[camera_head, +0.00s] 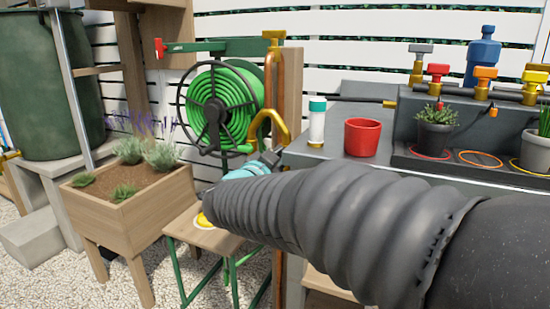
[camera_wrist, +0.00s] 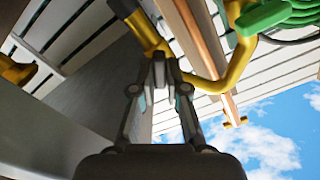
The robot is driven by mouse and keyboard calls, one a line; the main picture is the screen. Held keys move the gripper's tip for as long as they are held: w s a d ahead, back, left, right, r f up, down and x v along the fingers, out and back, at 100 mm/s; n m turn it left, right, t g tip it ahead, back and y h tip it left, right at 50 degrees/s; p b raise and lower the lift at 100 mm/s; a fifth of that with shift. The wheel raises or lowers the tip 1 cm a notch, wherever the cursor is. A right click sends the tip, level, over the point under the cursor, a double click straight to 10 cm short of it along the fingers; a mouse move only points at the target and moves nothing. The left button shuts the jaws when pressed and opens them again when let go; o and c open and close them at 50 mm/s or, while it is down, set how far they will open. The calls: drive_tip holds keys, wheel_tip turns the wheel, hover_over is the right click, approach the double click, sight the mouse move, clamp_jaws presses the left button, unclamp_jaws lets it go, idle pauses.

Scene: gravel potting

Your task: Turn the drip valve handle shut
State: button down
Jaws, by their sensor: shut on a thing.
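My gripper (camera_head: 271,158) is in the middle of the head view, at the lower right end of a yellow curved spout (camera_head: 256,122) on a copper standpipe. In the wrist view the fingers (camera_wrist: 160,60) are closed together at the yellow spout (camera_wrist: 236,70), shut on its end; the exact contact is partly hidden. Valves with a grey handle (camera_head: 421,48), a red handle (camera_head: 438,70), an orange handle (camera_head: 486,73) and a yellow handle (camera_head: 535,76) sit along a dark pipe at the right, apart from my gripper. I cannot tell which is the drip valve handle.
A green hose reel (camera_head: 217,110) hangs behind the spout. A white bottle (camera_head: 317,125) and a red pot (camera_head: 362,137) stand on the grey bench. A wooden planter (camera_head: 120,215) and a small stool (camera_head: 207,236) are at the left. Potted plants (camera_head: 435,134) stand under the valves.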

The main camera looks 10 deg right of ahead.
drive_tip(key=c, duration=1.2)
unclamp_jaws()
drive_tip(key=v, duration=1.2)
